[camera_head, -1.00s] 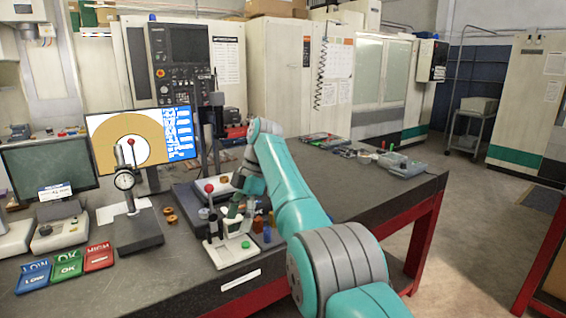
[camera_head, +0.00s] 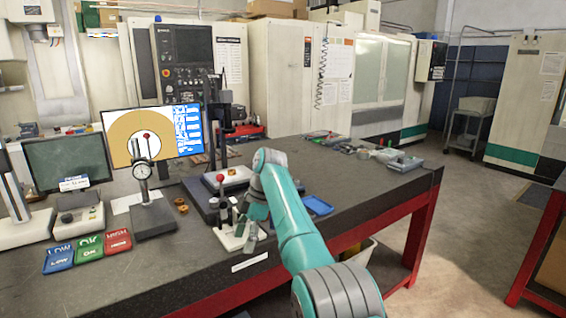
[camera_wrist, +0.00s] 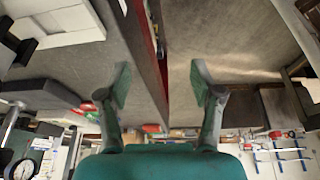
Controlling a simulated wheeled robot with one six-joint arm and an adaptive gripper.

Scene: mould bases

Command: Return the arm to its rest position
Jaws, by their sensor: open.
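My teal arm reaches over the dark workbench (camera_head: 120,275), its forearm bent downward. My gripper (camera_head: 245,233) hangs low beside a small white stand (camera_head: 228,237) near the bench's front; whether it touches the stand cannot be told in the head view. In the wrist view my gripper (camera_wrist: 160,83) has its two fingers wide apart, with nothing held between them. The arm hides part of the bench behind it.
A dial gauge stand (camera_head: 155,222), a monitor (camera_head: 153,134) and blue, green and red LOW, OK, HIGH trays (camera_head: 90,247) stand to the left. A blue tray (camera_head: 317,205) lies right of the arm.

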